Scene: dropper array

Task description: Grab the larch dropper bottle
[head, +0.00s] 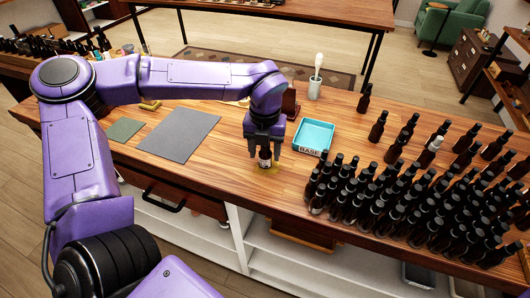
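A small dark dropper bottle (265,158) with a pale label stands on the wooden table near its front edge, at a yellowish patch. Its label is too small to read, so I cannot tell whether it is the larch bottle. My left gripper (265,149) points down over this bottle, with a finger on either side and what looks like a gap to each. It looks open, and it hides the bottle's top. Many similar dark dropper bottles (400,205) stand crowded on the right of the table; none can be read as larch. My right gripper is not in view.
A teal tray (301,140) labelled BASE sits right of my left gripper. A grey mat (180,136) and a small green mat (124,129) lie to the left. A white cup (314,88) with a pale utensil stands behind the tray. The table's front edge is close.

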